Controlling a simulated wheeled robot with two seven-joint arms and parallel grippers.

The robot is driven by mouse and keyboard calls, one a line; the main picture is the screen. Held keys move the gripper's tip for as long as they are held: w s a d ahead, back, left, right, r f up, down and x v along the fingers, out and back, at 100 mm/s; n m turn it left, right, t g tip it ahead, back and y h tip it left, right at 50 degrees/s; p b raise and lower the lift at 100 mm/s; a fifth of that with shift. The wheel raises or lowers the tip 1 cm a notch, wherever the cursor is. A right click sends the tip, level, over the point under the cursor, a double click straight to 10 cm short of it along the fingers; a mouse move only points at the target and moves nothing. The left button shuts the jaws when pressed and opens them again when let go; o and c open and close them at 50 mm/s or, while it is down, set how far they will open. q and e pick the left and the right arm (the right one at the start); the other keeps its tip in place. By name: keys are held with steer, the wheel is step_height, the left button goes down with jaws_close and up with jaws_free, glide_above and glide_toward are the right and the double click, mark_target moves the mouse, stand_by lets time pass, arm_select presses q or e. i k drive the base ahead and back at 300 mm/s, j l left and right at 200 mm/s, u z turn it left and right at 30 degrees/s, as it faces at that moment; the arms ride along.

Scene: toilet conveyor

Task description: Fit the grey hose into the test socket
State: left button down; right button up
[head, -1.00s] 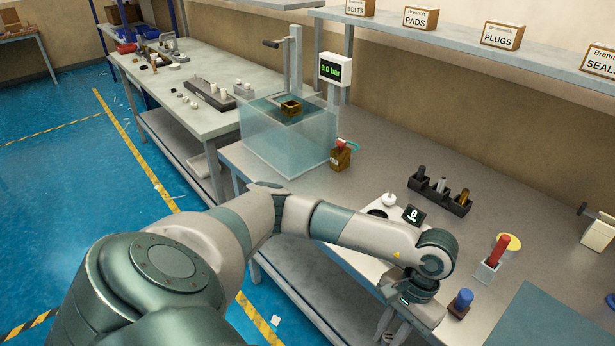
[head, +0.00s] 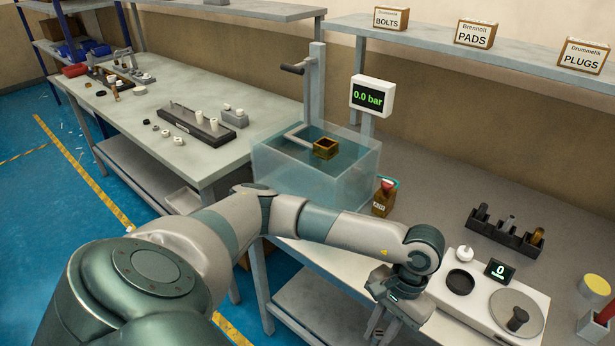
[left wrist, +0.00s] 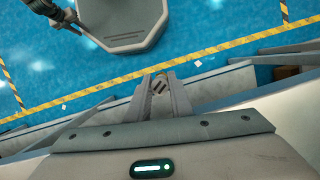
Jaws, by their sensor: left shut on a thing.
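My left gripper (head: 376,334) is low at the table's front edge in the head view, cut by the lower frame edge. In the left wrist view its fingers (left wrist: 160,90) are shut on a small grey piece with dark marks (left wrist: 159,85). I cannot tell whether this is the grey hose. A clear water tank (head: 285,178) stands beyond the forearm, with an amber square fitting (head: 325,148) on a grey arm inside it. I cannot tell whether this fitting is the test socket. The display (head: 372,97) reads 0.0 bar. My right gripper is not seen.
A brown box with a red top (head: 383,201) stands right of the tank. A white scale (head: 480,316) reads 0, with a black rack (head: 495,238) of several cylinders behind it. A second table (head: 150,100) holds fittings at left. Bench behind the box is clear.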

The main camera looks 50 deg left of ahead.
mark_target(325, 151)
steer(key=k+j, duration=0.1)
steer(key=j, duration=0.35)
steer(key=k+j+z, duration=0.1)
steer(key=j, duration=0.3)
steer(key=k+j, duration=0.1)
steer(key=j, duration=0.35)
steer(key=k+j+z, duration=0.1)
steer(key=j, duration=0.3)
steer(key=k+j, duration=0.2)
steer(key=j, duration=0.2)
steer(key=k+j, duration=0.2)
steer(key=j, duration=0.25)
